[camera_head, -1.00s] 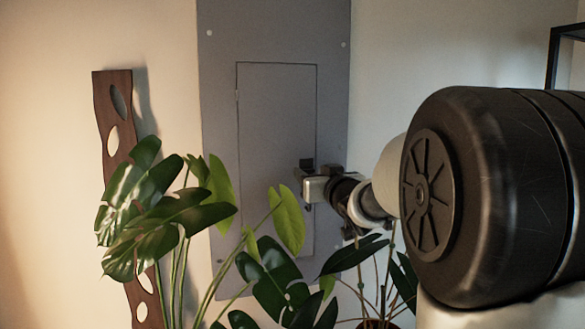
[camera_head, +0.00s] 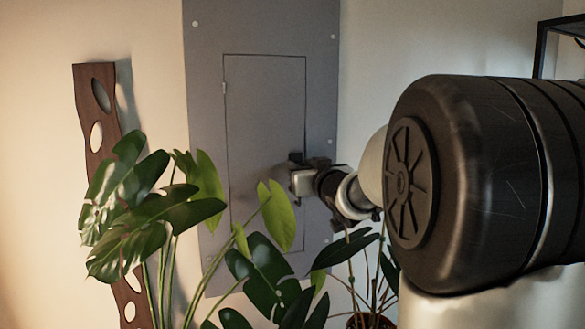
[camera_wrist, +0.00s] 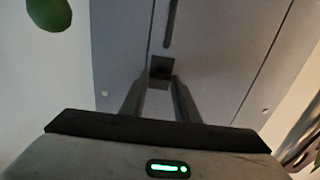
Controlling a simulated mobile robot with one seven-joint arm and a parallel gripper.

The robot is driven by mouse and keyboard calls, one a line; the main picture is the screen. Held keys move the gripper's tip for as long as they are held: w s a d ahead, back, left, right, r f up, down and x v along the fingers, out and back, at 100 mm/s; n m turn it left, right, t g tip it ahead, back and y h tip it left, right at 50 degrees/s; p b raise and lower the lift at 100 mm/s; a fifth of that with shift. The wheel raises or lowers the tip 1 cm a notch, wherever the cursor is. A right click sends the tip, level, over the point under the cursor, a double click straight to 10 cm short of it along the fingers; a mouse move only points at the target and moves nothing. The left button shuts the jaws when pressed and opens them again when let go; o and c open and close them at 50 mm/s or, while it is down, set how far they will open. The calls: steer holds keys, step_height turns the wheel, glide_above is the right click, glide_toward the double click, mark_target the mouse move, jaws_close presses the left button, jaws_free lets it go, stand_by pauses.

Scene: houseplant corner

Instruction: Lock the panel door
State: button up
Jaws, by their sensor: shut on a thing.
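The panel door (camera_head: 265,110) is a tall grey door in a grey wall panel (camera_head: 205,80). It looks closed and flush with its frame. My gripper (camera_head: 294,168) is at the door's right edge, a little below mid-height. In the wrist view my gripper (camera_wrist: 160,80) has its two fingers closed in on a small dark latch (camera_wrist: 161,66) at the door's edge seam. The latch is partly hidden by the fingertips, and its exact angle is hard to tell. A dark narrow slot or bar (camera_wrist: 171,22) lies beyond it on the panel.
A large-leaved plant (camera_head: 150,205) stands in front of the panel's lower left, with more leaves (camera_head: 268,280) below my gripper. A wavy wooden piece with holes (camera_head: 99,150) is against the wall at left. A black shelf frame (camera_head: 545,45) is at upper right.

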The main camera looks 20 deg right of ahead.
steer(key=shift+a+f+n+b, duration=0.1)
steer(key=shift+n+b, duration=2.55)
steer(key=shift+n, duration=1.75)
steer(key=shift+a+n+b, duration=0.1)
steer(key=shift+n+b, duration=2.55)
steer(key=shift+n, duration=1.75)
steer(key=o, duration=1)
steer(key=shift+o, duration=0.2)
steer(key=shift+f, duration=0.1)
